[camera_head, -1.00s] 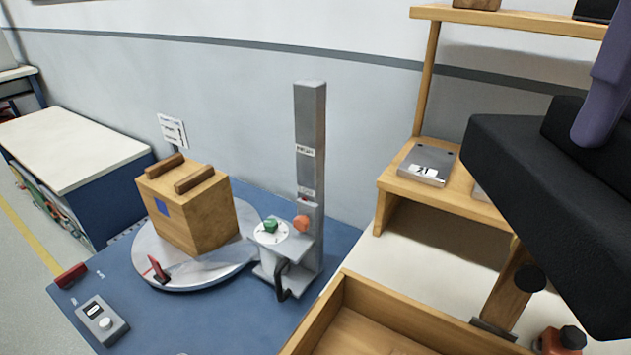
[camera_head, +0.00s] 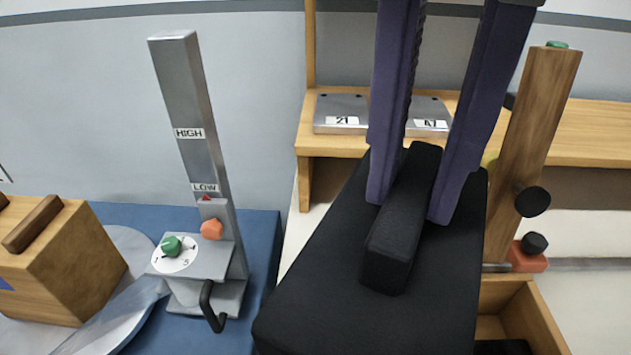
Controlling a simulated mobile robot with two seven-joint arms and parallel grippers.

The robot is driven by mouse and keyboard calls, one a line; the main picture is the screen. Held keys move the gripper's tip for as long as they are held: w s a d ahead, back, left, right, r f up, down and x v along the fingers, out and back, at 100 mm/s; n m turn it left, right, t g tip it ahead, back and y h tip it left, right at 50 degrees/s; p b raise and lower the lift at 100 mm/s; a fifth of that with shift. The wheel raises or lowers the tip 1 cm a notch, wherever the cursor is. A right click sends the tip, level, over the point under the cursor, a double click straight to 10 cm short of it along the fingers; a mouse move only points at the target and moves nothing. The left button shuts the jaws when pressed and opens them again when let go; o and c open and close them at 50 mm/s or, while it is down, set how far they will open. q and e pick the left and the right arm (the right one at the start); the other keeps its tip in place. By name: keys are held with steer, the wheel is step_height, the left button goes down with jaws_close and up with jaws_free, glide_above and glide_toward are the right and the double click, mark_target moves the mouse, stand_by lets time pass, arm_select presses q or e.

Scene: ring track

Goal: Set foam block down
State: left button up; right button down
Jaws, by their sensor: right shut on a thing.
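The foam block (camera_head: 370,310) is a large black block with a raised black ridge on top. It fills the lower middle of the head view. My right gripper (camera_head: 412,205) comes down from the top with two purple fingers, one on each side of the ridge, and is shut on it. The block hides much of the surface beneath, so I cannot tell whether its underside touches anything. My left gripper is not in view.
A wooden tray (camera_head: 548,330) shows partly behind the block at right. A wooden post (camera_head: 530,150) with a black knob stands behind it. A wooden shelf (camera_head: 570,130) holds labelled metal plates. At left are a grey HIGH/LOW column (camera_head: 185,110) and a wooden box (camera_head: 60,265).

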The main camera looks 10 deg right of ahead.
mark_target(374, 297)
steer(key=n, duration=0.1)
steer(key=f+n, duration=0.1)
steer(key=n, duration=0.1)
steer(key=s+a+n, duration=0.1)
steer(key=shift+a+f+b, duration=0.1)
steer(key=shift+f+b, duration=0.25)
steer(key=shift+n, duration=0.4)
steer(key=shift+f+b, duration=2)
steer(key=shift+f, duration=7.95)
steer(key=shift+f, duration=0.1)
steer(key=c, duration=0.8)
jaws_free()
steer(key=shift+o, duration=0.2)
step_height(374, 297, up, 12)
steer(key=shift+r+p, duration=0.15)
steer(key=shift+p, duration=0.95)
